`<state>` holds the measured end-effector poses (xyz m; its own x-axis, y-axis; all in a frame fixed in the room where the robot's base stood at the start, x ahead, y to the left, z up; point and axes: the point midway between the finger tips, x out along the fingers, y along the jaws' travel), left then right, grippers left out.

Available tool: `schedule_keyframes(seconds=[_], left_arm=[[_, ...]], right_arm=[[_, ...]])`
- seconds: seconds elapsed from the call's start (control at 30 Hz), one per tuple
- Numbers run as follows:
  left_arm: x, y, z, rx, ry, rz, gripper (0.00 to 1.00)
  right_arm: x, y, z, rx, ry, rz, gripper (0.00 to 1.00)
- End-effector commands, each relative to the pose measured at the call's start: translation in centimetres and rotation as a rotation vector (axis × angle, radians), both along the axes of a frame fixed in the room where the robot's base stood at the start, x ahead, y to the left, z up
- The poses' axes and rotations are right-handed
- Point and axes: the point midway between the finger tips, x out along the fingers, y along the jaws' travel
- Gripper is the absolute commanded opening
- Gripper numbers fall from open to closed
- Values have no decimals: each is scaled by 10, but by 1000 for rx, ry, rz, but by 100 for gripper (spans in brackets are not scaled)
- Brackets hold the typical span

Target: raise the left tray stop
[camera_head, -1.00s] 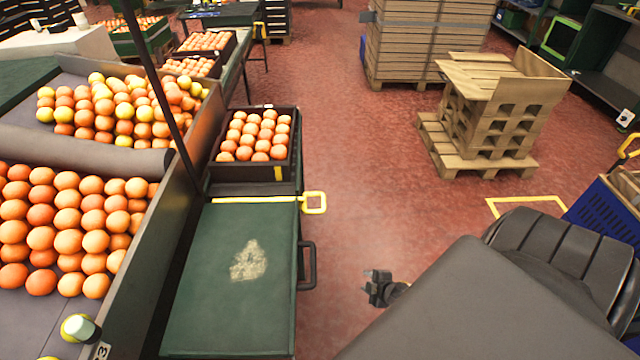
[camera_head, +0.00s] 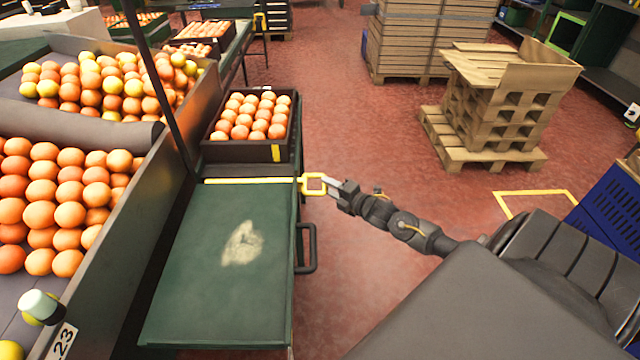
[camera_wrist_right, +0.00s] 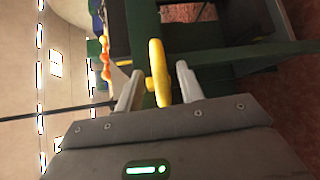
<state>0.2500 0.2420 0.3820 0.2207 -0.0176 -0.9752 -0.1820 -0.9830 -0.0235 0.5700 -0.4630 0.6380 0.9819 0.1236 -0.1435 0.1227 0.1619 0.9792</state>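The tray stop is a thin yellow bar (camera_head: 250,181) lying across the far end of the green tray bench (camera_head: 200,280). Its yellow loop handle (camera_head: 314,176) sticks out past the bench's right edge. My right gripper (camera_head: 330,187) is at the handle's right side in the head view. In the right wrist view the yellow handle (camera_wrist_right: 158,72) stands between the two pale fingers of the gripper (camera_wrist_right: 159,85), with a gap on each side. The fingers are open around it. My left gripper is not in view.
A dark crate of oranges (camera_head: 250,125) stands just beyond the bar. Sorting bins with oranges (camera_head: 130,200) lie to the left. A black bench handle (camera_head: 308,248) juts out nearer me. Stacked pallets (camera_head: 500,110) stand at the right, with clear red floor between.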

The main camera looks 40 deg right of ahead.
Motion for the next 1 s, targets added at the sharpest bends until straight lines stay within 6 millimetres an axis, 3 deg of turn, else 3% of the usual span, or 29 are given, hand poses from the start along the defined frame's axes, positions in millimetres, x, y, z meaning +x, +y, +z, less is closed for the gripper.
schedule_keyframes(seconds=[0.1,0.3,0.67,1.0], left_arm=[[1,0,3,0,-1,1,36],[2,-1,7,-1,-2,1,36],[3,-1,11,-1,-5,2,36],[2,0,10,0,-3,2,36]], right_arm=[[21,2,-3,2,-2,-2,38],[42,5,-7,2,0,-1,38],[47,6,-8,2,1,0,38],[46,6,-9,1,4,-1,0]])
